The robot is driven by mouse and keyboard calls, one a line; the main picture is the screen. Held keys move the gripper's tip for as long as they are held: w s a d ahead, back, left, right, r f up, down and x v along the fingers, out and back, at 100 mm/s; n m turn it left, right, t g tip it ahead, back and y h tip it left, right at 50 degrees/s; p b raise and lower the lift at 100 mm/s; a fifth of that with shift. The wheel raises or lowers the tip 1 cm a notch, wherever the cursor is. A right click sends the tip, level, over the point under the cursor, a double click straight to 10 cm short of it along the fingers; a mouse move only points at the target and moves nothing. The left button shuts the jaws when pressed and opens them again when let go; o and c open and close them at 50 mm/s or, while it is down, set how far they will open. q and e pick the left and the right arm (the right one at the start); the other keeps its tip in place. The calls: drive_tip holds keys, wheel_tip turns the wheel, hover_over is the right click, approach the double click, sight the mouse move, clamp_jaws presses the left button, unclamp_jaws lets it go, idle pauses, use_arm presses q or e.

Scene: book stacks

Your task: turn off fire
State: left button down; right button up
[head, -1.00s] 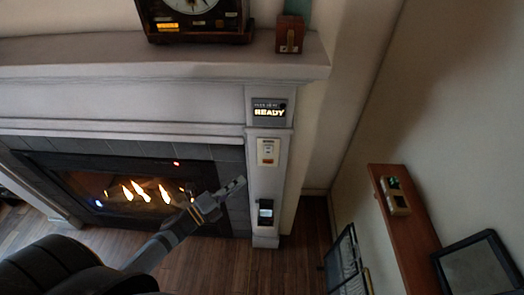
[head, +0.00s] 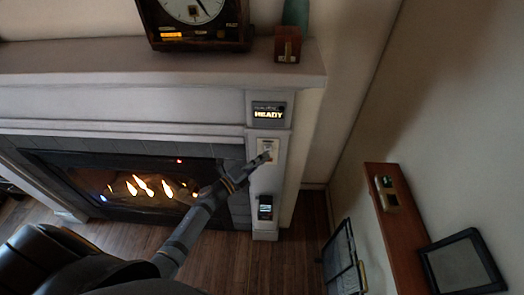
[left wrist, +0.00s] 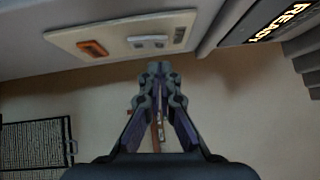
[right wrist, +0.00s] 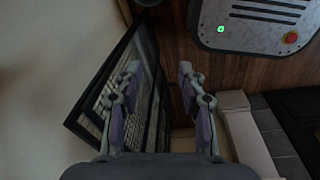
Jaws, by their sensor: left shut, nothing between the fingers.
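The fire (head: 145,187) burns with several flames in the fireplace on the left of the head view. A cream switch plate (head: 262,158) is on the white pillar right of the fireplace. In the left wrist view the plate (left wrist: 112,36) carries an orange switch (left wrist: 92,47) and a grey-white switch (left wrist: 148,41). My left gripper (head: 267,156) is shut and empty, its tips in front of the plate; I cannot tell if they touch. In its own view the left gripper (left wrist: 158,70) appears just below the plate. My right gripper (right wrist: 160,75) is open and empty.
A display reading READY (head: 268,115) is above the plate, and a small black device (head: 265,208) is below it. A clock (head: 195,20) and wooden box (head: 288,44) stand on the mantel. A wooden shelf (head: 405,250) and black rack (head: 343,262) are at right.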

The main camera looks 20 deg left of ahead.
use_arm(q)
drive_tip(key=shift+w+a, duration=0.35)
drive_tip(key=shift+w, duration=0.5)
drive_tip(key=shift+w+r, duration=0.1)
drive_tip(key=shift+w+r, duration=0.15)
